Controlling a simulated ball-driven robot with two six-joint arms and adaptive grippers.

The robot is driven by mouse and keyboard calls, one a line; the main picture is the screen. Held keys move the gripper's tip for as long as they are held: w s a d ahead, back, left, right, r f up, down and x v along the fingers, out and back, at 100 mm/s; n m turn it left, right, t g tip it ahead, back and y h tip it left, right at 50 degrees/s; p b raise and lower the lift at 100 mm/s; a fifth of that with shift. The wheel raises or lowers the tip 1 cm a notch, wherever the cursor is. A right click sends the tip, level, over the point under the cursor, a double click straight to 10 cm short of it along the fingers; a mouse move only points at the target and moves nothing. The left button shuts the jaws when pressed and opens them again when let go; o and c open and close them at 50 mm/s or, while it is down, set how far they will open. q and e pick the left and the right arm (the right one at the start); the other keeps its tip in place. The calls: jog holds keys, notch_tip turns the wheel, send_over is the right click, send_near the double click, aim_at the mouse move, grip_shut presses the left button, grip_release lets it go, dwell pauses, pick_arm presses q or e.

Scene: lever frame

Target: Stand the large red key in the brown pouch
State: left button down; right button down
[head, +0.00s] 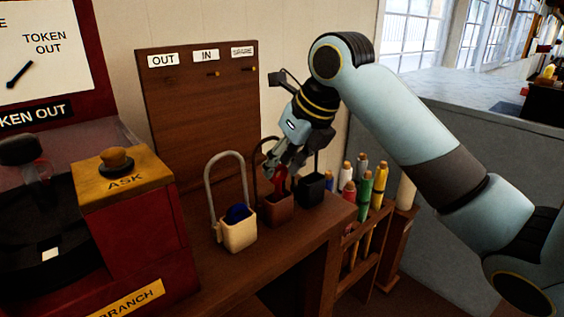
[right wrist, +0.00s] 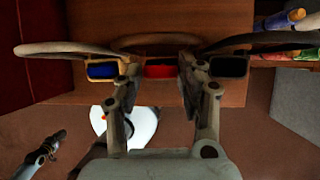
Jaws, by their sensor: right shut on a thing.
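The large red key (head: 280,175) is upright between the fingers of my right gripper (head: 281,165). Its lower part is hidden by the brown pouch (head: 278,211), and I cannot tell how deep it reaches. In the right wrist view the red key (right wrist: 160,71) shows inside the pouch opening, between the two fingertips of my right gripper (right wrist: 159,75). The gripper is right above the pouch, pointing down. What looks like my left gripper (right wrist: 48,148) shows small at the lower left of the right wrist view, far from the pouches.
A cream pouch (head: 238,236) with a blue thing in it stands left of the brown one. A black pouch (head: 311,191) stands close on the right. Tall handle loops rise by the pouches. A rack of coloured cylinders (head: 364,191) is further right. A yellow-topped ASK box (head: 122,180) is left.

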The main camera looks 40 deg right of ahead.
jog(key=shift+f+b, duration=1.75)
jog(key=shift+f, duration=0.35)
jog(key=c, duration=0.7)
grip_release()
jog(key=p+v, duration=0.7)
jog(key=shift+r, duration=0.1)
